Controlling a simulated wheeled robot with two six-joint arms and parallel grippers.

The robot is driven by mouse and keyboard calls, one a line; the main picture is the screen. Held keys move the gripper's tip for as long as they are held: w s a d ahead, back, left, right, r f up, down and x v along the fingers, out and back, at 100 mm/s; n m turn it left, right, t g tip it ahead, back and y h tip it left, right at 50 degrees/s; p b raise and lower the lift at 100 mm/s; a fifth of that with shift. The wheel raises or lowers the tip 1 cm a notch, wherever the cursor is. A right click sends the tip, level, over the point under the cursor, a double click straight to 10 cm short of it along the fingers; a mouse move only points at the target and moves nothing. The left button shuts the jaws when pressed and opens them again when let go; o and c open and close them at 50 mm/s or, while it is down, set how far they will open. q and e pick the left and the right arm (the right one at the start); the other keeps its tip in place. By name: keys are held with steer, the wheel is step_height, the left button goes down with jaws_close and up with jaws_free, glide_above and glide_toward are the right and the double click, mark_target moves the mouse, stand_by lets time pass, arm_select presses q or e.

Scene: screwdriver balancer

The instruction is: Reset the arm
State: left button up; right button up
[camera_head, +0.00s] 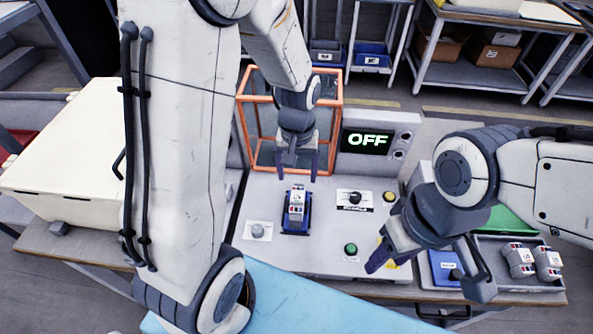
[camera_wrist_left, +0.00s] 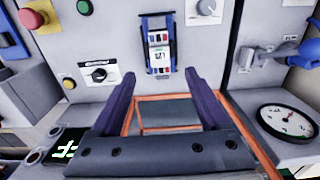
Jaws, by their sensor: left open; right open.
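My left gripper (camera_head: 298,170) hangs above the back of the grey test panel (camera_head: 325,248), in front of the orange-framed box (camera_head: 240,125), open and empty. In the left wrist view its two fingers (camera_wrist_left: 160,80) are spread, with the blue holder beyond them. A grey-white module (camera_head: 296,206) sits in the blue holder (camera_head: 293,228) on the panel; it also shows in the left wrist view (camera_wrist_left: 158,55). My right gripper (camera_head: 428,272) is open over the panel's right edge, beside the blue box, with nothing visible between its fingers.
A display (camera_head: 367,141) reads OFF. A black knob (camera_head: 355,197), a green button (camera_head: 351,249) and a grey knob (camera_head: 258,231) are on the panel. A tray (camera_head: 490,252) at the right holds modules. A dial gauge (camera_wrist_left: 287,122) shows in the wrist view.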

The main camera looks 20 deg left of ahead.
arm_select(q)
steer(key=shift+r, duration=0.1)
stand_by(0.4)
steer(key=s+d+r+m, duration=0.5)
steer(key=s+d, duration=0.1)
steer(key=s, duration=0.3)
steer(key=s+d+r+m+h, duration=0.1)
steer(key=s+d+r+m, duration=0.3)
steer(key=s, duration=0.5)
steer(key=shift+d+r+m, duration=0.35)
steer(key=shift+d+m, duration=0.45)
steer(key=shift+d, duration=0.35)
steer(key=shift+w, duration=0.1)
